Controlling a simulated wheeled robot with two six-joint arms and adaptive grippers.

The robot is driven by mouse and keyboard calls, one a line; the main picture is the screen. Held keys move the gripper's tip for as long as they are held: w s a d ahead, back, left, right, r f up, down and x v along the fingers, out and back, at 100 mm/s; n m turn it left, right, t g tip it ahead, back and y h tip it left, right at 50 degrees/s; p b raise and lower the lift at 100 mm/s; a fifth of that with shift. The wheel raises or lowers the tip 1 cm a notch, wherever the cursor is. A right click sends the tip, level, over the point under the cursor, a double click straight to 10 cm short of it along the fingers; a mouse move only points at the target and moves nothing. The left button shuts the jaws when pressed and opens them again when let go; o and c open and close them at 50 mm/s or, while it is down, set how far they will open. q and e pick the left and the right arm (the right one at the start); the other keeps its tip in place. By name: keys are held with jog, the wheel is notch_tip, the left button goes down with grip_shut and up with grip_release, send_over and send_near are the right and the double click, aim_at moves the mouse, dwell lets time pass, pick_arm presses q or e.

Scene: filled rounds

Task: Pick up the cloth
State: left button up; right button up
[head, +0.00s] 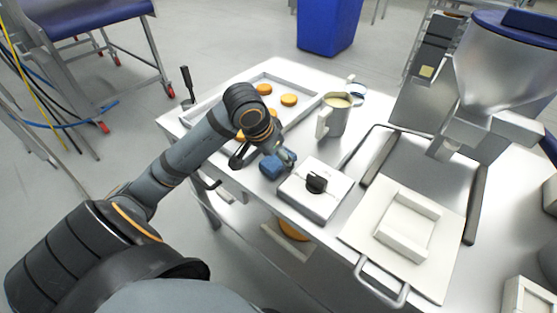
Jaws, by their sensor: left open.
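A small blue bundle, which looks like the cloth (271,167), lies on the steel table just left of a white box with a black knob. My left gripper (264,158) is open and reaches down over the table from the left, right at the cloth. One dark finger is to the left of the cloth and the other is by its upper right. The gripper partly hides the cloth, and I cannot tell whether the fingers touch it. My right gripper is not in view.
The white box with the knob (316,190) stands close right of the cloth. Behind are a metal jug (334,117) and a tray (297,73) with several orange-brown rounds. A white board (431,268) with a square frame lies right, beside a hopper machine (507,68).

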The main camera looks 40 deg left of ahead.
pick_arm(q)
jog(key=shift+f, duration=0.2)
dwell(0.4)
jog(key=c, duration=0.9)
jog(key=shift+c, duration=0.2)
